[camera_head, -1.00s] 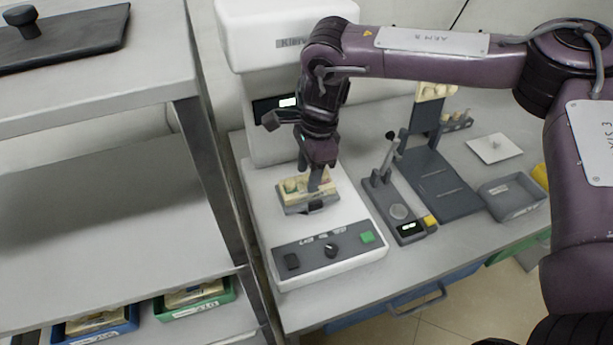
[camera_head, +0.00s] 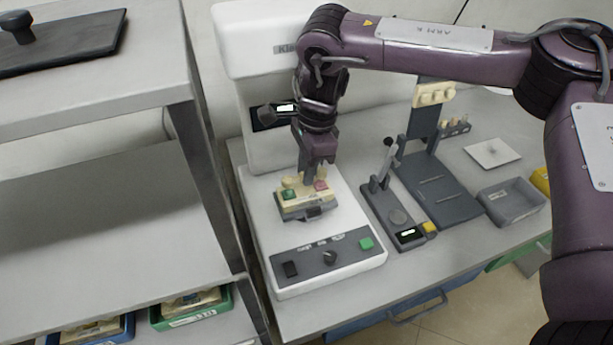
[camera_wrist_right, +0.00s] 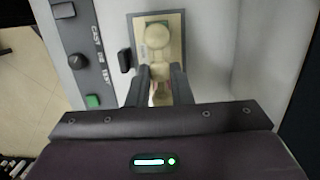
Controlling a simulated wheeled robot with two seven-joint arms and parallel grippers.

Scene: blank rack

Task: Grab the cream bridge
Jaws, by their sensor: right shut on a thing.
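The cream bridge (camera_head: 292,182) sits at the top of a cream block in a grey holder (camera_head: 308,213) on the white machine's bed. In the right wrist view the bridge (camera_wrist_right: 157,37) shows as rounded cream lobes in a line over the block. My right gripper (camera_head: 315,174) points down over the block. In the wrist view its two dark fingers (camera_wrist_right: 160,76) are shut on the near part of the bridge. Whether the bridge is clear of the block cannot be told. Green and pink patches show on the block. My left gripper is not in view.
The white machine (camera_head: 330,277) has a control panel with a green button. To its right stand a grey lever device (camera_head: 391,219), a dark stand (camera_head: 437,190) with cream pieces on top, and a grey tray (camera_head: 511,203). A metal shelf (camera_head: 100,208) is at the left.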

